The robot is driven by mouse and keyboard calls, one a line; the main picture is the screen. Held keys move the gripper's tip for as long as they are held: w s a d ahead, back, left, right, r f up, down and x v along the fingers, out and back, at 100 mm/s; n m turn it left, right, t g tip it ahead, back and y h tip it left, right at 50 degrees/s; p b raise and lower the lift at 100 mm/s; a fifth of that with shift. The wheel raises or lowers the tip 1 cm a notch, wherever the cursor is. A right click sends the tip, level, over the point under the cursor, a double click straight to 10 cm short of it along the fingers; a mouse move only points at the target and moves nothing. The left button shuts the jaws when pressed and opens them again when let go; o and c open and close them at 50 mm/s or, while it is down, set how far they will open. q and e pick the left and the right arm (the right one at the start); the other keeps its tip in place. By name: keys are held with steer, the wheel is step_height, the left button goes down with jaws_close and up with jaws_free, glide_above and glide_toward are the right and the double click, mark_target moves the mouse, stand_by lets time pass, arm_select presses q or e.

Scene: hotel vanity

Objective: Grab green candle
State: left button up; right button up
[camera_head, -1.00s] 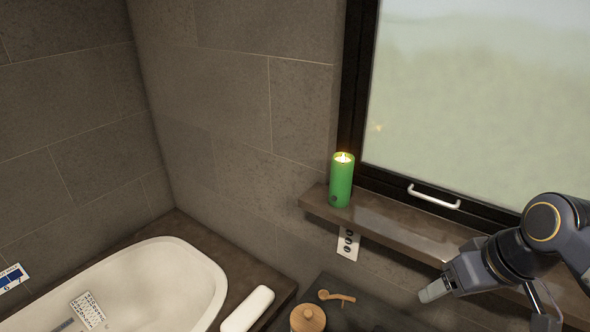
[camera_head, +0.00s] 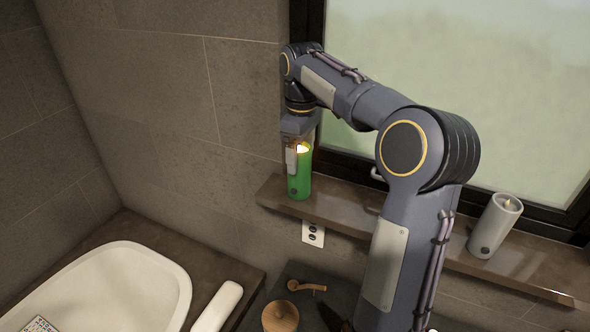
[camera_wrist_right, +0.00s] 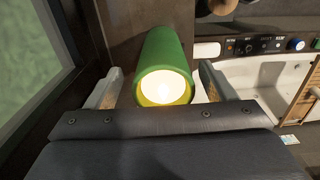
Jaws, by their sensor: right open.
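The green candle (camera_head: 299,182) stands upright and lit on the window ledge (camera_head: 345,205) in the head view. My right gripper (camera_head: 296,158) is above it, pointing down, with a finger alongside the candle's upper part. In the right wrist view the candle (camera_wrist_right: 165,75) lies between the two open fingers of my right gripper (camera_wrist_right: 160,88), one on each side. Small gaps show between the candle and the fingers there. My left gripper is in neither view.
A grey candle (camera_head: 495,226) stands on the ledge to the right. The window frame (camera_head: 345,165) is close behind the ledge. Below are a white basin (camera_head: 150,285), a white rolled item (camera_head: 217,307), a round wooden lid (camera_head: 280,316) and a wall socket (camera_head: 313,233).

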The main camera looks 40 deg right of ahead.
mark_target(299, 165)
steer(key=f, duration=0.4)
steer(key=shift+a, duration=0.2)
steer(key=c, duration=1.1)
steer(key=shift+c, duration=0.5)
steer(key=shift+r, duration=0.15)
